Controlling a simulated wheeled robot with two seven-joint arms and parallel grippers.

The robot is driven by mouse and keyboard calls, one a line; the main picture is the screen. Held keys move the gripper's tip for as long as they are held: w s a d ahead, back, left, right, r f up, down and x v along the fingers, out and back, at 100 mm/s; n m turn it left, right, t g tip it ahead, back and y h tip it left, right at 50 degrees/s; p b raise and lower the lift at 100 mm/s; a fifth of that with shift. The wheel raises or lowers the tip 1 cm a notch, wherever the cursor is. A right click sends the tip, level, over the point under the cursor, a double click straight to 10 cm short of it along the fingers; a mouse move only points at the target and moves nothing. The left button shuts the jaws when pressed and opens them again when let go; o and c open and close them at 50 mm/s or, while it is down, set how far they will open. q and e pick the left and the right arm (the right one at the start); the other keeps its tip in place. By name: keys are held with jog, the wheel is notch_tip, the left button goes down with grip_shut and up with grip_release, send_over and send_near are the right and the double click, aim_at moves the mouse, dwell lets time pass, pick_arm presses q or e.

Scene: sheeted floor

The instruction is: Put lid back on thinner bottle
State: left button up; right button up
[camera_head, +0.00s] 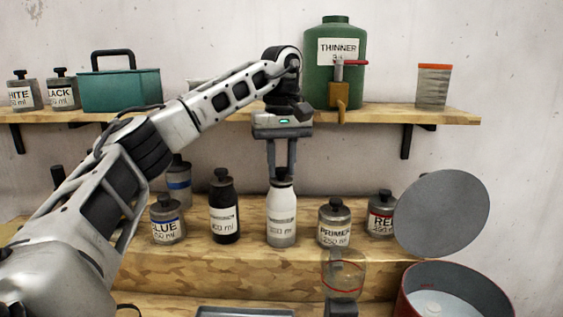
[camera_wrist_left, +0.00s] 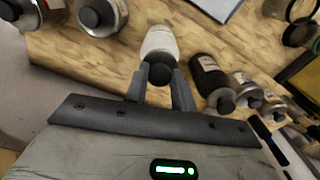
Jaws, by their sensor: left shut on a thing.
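A white bottle (camera_head: 282,218) with a pale label, its name too small to read, stands upright on the wooden step. It also shows in the left wrist view (camera_wrist_left: 160,42). My left gripper (camera_head: 282,172) points down right above it. Its fingers (camera_wrist_left: 159,88) are shut on a dark lid (camera_wrist_left: 159,73) at the bottle's mouth. I cannot tell whether the lid is fully seated on the neck. A green canister (camera_head: 335,80) labelled THINNER, with a red-handled tap, stands on the upper shelf. My right gripper is out of view.
A black bottle (camera_head: 224,213) stands left of the white bottle and a PRIMER bottle (camera_head: 335,224) right of it. BLUE (camera_head: 167,222) and RED (camera_head: 381,217) bottles stand farther out. A clear cup (camera_head: 343,273), grey disc (camera_head: 439,213) and open bucket (camera_head: 455,290) are at the lower right.

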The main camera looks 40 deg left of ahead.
pick_arm(q)
jog(key=o, duration=1.5)
jog(key=shift+r, duration=0.1)
jog(key=shift+r, duration=3.45)
jog(key=shift+c, duration=0.2)
grip_shut()
jog(key=shift+f, duration=0.15)
